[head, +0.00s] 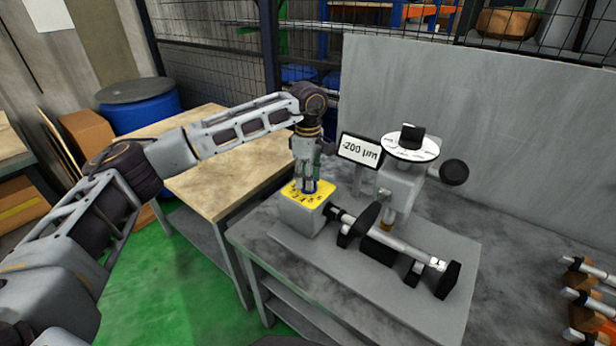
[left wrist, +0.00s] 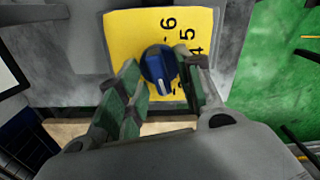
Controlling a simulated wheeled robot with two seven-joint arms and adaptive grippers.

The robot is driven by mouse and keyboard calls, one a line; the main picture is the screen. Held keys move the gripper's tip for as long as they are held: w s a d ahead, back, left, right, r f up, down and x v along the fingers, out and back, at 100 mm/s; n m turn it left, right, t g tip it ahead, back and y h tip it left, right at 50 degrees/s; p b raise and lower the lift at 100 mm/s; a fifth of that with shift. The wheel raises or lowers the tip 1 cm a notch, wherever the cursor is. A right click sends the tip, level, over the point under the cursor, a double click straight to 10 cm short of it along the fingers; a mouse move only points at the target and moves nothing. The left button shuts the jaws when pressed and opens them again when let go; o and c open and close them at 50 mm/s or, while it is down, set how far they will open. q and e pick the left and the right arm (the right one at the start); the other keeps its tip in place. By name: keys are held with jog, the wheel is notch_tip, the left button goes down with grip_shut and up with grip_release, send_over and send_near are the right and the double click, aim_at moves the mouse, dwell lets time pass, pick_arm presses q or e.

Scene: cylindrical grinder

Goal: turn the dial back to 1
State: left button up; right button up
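The dial is a blue knob (left wrist: 158,64) on a yellow plate (left wrist: 130,32) with black numbers. In the left wrist view, 6 and 5 are readable and a 4 is partly covered. A pale pointer mark on the knob faces down toward my gripper; the number it points at is hidden. In the head view the yellow plate (head: 325,191) tops a grey box. My left gripper (head: 309,180) points down over it. In the left wrist view its green-padded fingers (left wrist: 164,68) are apart on both sides of the knob, with a gap on the right. My right gripper is out of view.
A display (head: 360,150) reading -200 µm stands behind the box. To its right are a grinder head with a white disc (head: 411,147) and a held metal shaft (head: 415,252). Several shafts lie at the lower right. A wooden-topped table (head: 215,180) is to the left.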

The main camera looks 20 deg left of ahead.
pick_arm(q)
notch_tip(320, 180, up, 12)
dwell(0.7)
jog(key=shift+d+f, duration=0.1)
jog(key=shift+f, duration=0.05)
